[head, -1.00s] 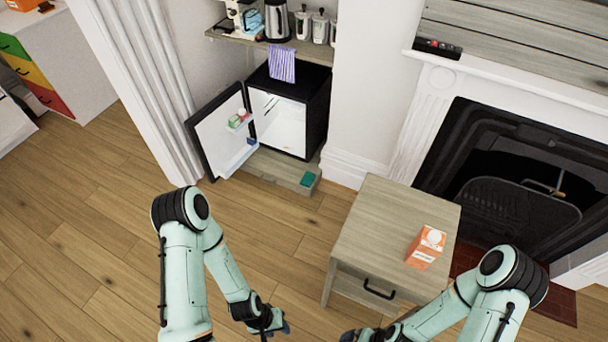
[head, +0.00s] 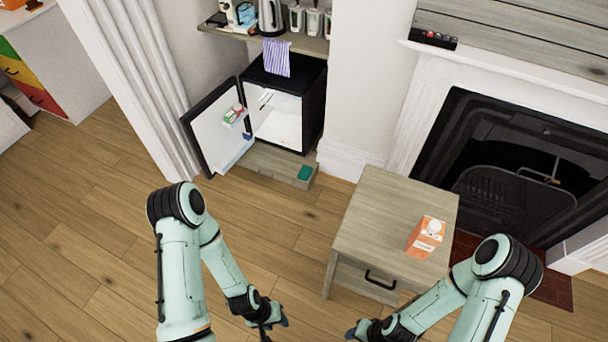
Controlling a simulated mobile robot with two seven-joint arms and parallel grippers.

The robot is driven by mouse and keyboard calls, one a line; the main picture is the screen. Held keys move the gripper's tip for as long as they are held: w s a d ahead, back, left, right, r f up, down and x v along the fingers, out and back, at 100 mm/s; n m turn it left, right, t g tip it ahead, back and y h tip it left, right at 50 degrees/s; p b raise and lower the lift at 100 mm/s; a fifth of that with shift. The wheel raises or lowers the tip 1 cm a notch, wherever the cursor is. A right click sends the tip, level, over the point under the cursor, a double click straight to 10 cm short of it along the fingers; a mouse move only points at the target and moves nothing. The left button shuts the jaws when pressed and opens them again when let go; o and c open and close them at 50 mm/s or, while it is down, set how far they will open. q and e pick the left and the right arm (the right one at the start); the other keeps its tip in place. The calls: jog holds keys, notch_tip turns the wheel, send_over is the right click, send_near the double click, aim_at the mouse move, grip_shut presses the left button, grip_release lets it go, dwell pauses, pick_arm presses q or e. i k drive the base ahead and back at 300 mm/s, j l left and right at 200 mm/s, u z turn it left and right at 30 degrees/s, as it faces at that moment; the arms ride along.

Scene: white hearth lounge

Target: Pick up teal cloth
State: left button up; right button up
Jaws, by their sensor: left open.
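The teal cloth (head: 304,173) is a small folded-looking patch. It lies at the right end of the low wooden plinth (head: 262,163) in front of the open mini fridge. My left gripper (head: 270,330) is at the bottom edge of the head view, well short of the cloth; it is open with nothing seen in it, and its tips are partly cut off. My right gripper (head: 352,331) is low in the view, left of its arm and apart from the cloth. Its finger gap cannot be made out.
The black mini fridge (head: 316,105) has its door (head: 215,125) swung open to the left. A wooden side table (head: 375,215) with an orange carton (head: 426,237) stands right. Wooden floor (head: 110,200) is clear at left.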

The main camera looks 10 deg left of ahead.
aim_at(305, 172)
jog(key=j+z, duration=0.1)
jog(key=j, duration=0.4)
jog(key=k+j+z, duration=0.15)
jog(key=j, duration=0.3)
jog(key=j+z, duration=0.5)
jog(key=j, duration=0.55)
jog(key=i+j+z, duration=0.2)
jog(key=j+z, duration=0.2)
jog(key=j, duration=0.25)
jog(key=i+j+z, duration=0.2)
jog(key=j, duration=0.15)
jog(key=i+j+z, duration=0.4)
jog(key=j, duration=0.2)
jog(key=i+j+z, duration=0.15)
jog(key=j, duration=0.2)
jog(key=i+j+z, duration=0.1)
jog(key=i+j, duration=0.15)
jog(key=i+j+z, duration=0.1)
jog(key=j, duration=0.4)
jog(key=i, duration=0.1)
